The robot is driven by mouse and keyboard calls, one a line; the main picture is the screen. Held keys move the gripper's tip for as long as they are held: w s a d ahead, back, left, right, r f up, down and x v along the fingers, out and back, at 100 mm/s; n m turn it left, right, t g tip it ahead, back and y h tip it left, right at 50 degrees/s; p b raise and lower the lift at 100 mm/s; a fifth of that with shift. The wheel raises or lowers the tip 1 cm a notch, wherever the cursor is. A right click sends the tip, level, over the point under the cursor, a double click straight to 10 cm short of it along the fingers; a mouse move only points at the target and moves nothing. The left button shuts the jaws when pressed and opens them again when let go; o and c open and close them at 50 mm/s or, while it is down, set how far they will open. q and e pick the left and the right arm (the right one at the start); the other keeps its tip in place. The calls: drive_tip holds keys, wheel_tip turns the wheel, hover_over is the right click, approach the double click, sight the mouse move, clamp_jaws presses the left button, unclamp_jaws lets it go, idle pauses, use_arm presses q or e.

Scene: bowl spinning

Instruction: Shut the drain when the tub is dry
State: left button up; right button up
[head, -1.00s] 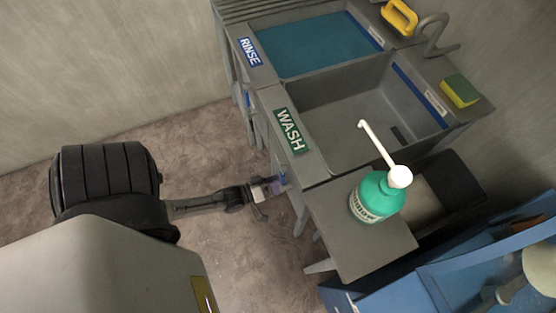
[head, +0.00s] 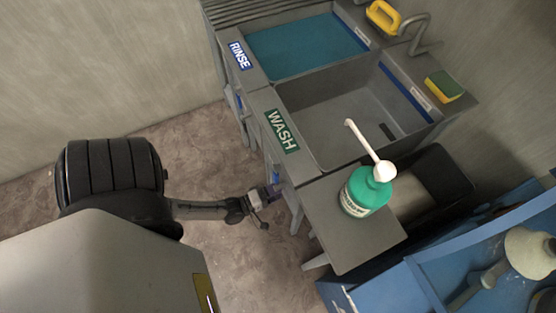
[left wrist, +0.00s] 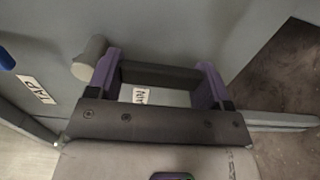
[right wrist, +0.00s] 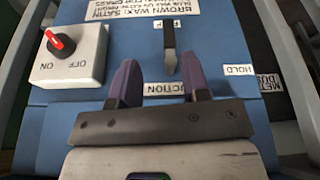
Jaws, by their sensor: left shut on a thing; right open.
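The wash tub (head: 345,125) shows a bare grey floor with no visible water. A dark slot (head: 389,130), which looks like the drain opening, lies in its floor. My left gripper (head: 268,194) is low at the tub stand's front, below the green WASH sign (head: 281,131). In the left wrist view its purple fingers (left wrist: 158,82) are shut on the ends of a dark bar (left wrist: 158,75), apparently the drain handle. A grey round stub (left wrist: 90,58) is beside the left finger. A partly hidden label (left wrist: 141,95) shows behind the bar. My right gripper (right wrist: 158,85) is open and empty.
The rinse tub (head: 262,72) holds blue water. A green bottle (head: 365,192) with a white spout stands on the side shelf (head: 345,240). A TAP label (left wrist: 36,89) is left of my left gripper.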

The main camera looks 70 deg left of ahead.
use_arm(q)
drive_tip(key=shift+d, duration=0.1)
idle(0.3)
drive_tip(key=o, duration=1.3)
drive_tip(key=shift+s, duration=0.1)
drive_tip(key=s+p, duration=0.1)
drive_tip(key=s, duration=1.2)
drive_tip(key=shift+s+d+p, duration=0.15)
drive_tip(key=shift+s+p, duration=0.2)
